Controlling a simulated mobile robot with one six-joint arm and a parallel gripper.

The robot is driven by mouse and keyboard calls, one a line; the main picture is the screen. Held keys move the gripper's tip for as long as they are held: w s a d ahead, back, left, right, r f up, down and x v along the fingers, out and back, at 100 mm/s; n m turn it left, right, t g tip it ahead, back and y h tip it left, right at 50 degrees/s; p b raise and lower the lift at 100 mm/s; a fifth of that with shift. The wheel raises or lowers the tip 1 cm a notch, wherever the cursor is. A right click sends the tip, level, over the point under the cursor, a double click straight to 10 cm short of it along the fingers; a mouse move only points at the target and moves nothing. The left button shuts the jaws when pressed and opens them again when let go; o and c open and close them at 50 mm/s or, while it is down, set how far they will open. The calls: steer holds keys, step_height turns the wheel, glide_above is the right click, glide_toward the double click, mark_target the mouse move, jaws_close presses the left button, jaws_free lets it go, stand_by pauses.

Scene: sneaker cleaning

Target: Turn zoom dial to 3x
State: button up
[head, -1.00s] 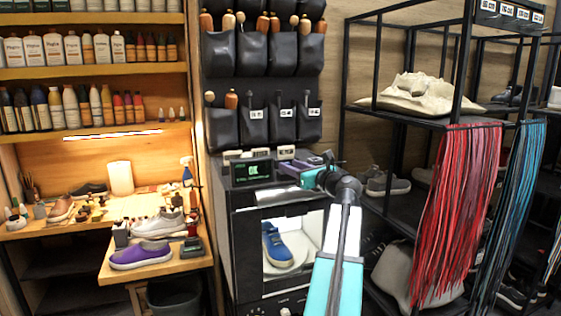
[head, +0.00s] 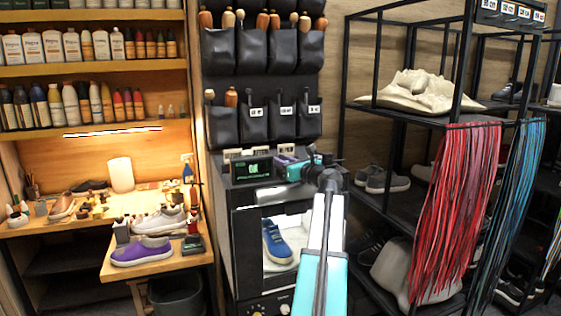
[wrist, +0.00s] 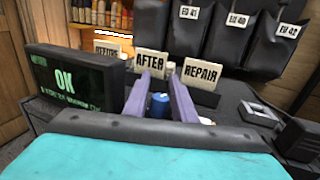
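Two small round knobs show low on the front of the black cabinet (head: 242,262): a left knob (head: 257,309) and a right knob (head: 285,309). I cannot read their markings, so I cannot tell which is the zoom dial or its setting. My gripper (wrist: 160,78) has two purple fingers apart, over the cabinet's top and pointing at the small signs at its back. It is well above the knobs. A small blue item (wrist: 159,105) shows between the fingers, with no visible grip on it. The knobs do not show in the wrist view.
A screen reading OK (head: 252,169) stands left of my gripper. A blue sneaker (head: 277,243) sits in the lit cabinet chamber. A workbench with a purple shoe (head: 141,251) is at left. A black rack with hanging red laces (head: 465,215) is at right.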

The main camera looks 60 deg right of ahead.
jaws_close()
steer(key=shift+r+m+h+p, duration=0.1)
steer(key=shift+m+h+p, duration=0.25)
steer(key=shift+p, duration=0.25)
steer(key=shift+s+d+m+g+h+p, duration=0.1)
steer(key=shift+m+g+h+p, duration=0.25)
steer(key=shift+g+h+p, duration=0.25)
steer(key=h+p, duration=0.1)
steer(key=m+h+p, duration=0.1)
steer(key=shift+s+d+g+p, duration=0.1)
steer(key=shift+d+g+p, duration=0.15)
steer(key=shift+g+p, duration=0.15)
steer(key=shift+s+d+m+g+h+p, duration=0.15)
steer(key=shift+m+g+h+p, duration=0.35)
steer(key=shift+m+h+p, duration=0.3)
steer(key=shift+d+p, duration=0.1)
steer(key=shift+p, duration=0.45)
